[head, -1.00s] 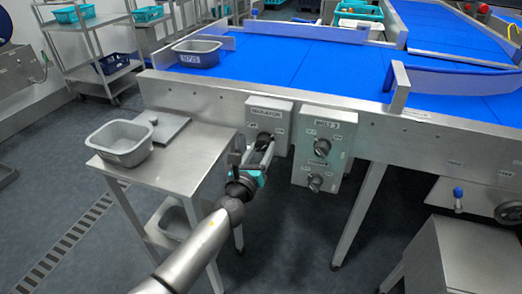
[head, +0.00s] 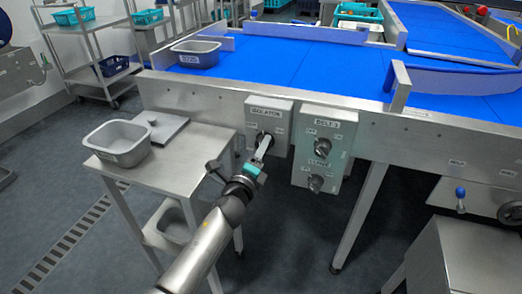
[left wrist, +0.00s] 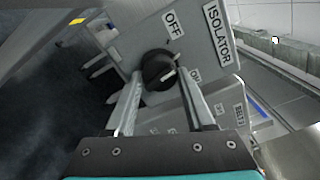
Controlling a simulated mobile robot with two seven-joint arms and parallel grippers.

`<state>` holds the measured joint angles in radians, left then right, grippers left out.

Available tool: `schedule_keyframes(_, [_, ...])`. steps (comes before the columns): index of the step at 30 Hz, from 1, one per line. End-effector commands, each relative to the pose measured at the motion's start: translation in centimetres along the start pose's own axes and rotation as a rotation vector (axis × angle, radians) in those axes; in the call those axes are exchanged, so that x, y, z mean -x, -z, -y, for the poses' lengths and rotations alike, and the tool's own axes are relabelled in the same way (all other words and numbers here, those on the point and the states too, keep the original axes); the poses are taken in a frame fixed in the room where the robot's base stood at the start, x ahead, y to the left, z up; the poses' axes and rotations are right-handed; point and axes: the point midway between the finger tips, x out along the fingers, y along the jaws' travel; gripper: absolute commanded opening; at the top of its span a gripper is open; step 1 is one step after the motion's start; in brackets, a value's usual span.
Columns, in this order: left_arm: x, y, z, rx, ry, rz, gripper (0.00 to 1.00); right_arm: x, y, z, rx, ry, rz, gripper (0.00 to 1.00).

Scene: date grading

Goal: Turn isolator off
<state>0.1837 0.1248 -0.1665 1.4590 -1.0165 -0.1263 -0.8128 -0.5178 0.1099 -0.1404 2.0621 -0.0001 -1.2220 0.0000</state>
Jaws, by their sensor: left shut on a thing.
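The isolator box (head: 281,112) is a grey box on the front of the conveyor frame, labelled ISOLATOR. Its round black knob (left wrist: 158,68) sits between OFF and ON labels in the left wrist view. A pale mark on the knob shows on the side nearer the ON label. My left gripper (head: 264,142) is shut on this knob, its two fingers reaching to either side of it in the left wrist view (left wrist: 157,82). In the head view the fingers hide most of the knob. My right gripper is in neither view.
A grey box (head: 322,150) with two more black knobs hangs just right of the isolator. A steel side table (head: 190,150) with a grey tub (head: 120,160) stands to the left. The blue conveyor belt (head: 300,62) runs behind.

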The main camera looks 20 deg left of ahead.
Motion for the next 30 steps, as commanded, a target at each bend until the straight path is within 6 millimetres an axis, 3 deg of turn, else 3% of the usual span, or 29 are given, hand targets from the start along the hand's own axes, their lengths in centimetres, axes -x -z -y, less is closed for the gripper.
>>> schedule_keyframes(15, [0.0, 0.0, 0.1, 0.444, -0.002, 0.001, 0.0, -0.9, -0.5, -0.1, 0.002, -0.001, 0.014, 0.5])
schedule_keyframes(30, [0.0, 0.0, 0.1, 0.616, -0.002, 0.0, 0.0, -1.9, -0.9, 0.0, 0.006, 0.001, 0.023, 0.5])
